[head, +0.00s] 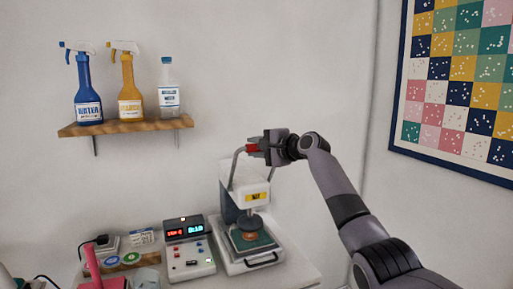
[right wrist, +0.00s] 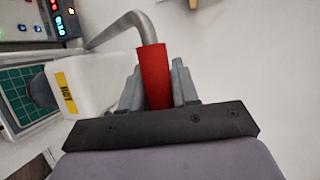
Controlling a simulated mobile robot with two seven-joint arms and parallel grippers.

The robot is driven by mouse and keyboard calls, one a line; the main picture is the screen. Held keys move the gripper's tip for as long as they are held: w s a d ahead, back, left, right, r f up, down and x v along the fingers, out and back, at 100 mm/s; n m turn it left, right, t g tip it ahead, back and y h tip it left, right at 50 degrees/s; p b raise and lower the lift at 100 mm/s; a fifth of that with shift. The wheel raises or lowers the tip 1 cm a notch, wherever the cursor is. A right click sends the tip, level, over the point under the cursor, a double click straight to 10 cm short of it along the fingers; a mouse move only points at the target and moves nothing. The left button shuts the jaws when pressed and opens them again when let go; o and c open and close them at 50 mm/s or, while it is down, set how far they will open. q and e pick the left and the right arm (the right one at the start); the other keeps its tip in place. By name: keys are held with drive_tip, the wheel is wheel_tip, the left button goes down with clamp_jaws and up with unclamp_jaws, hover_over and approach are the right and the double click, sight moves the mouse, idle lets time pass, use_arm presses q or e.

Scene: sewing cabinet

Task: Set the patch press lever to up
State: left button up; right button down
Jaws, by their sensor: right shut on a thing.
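The patch press (head: 243,205) stands on the white table at the lower middle of the head view, with a white head and a yellow label. Its lever is a bent grey bar (head: 236,165) with a red grip (head: 252,148), and it stands raised above the press head. My right gripper (head: 258,147) is shut on the red grip. In the right wrist view the red grip (right wrist: 154,77) sits between the two grey fingers (right wrist: 155,85). A round dark pad hangs over a green gridded bed with an orange-brown patch (head: 250,236). My left gripper is not in view.
A control box (head: 188,245) with lit red and blue displays stands left of the press. Round coloured pieces (head: 121,258) and a pink object (head: 91,265) lie further left. A wooden shelf (head: 126,126) holds bottles above. A patterned quilt (head: 462,80) hangs at right.

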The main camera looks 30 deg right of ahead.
drive_tip(key=c, duration=0.9)
unclamp_jaws()
drive_tip(key=shift+w+a+f, duration=0.1)
drive_tip(key=shift+f, duration=0.25)
drive_tip(key=shift+r, duration=0.15)
drive_tip(key=shift+b+v, duration=1)
drive_tip(key=shift+v, duration=2.65)
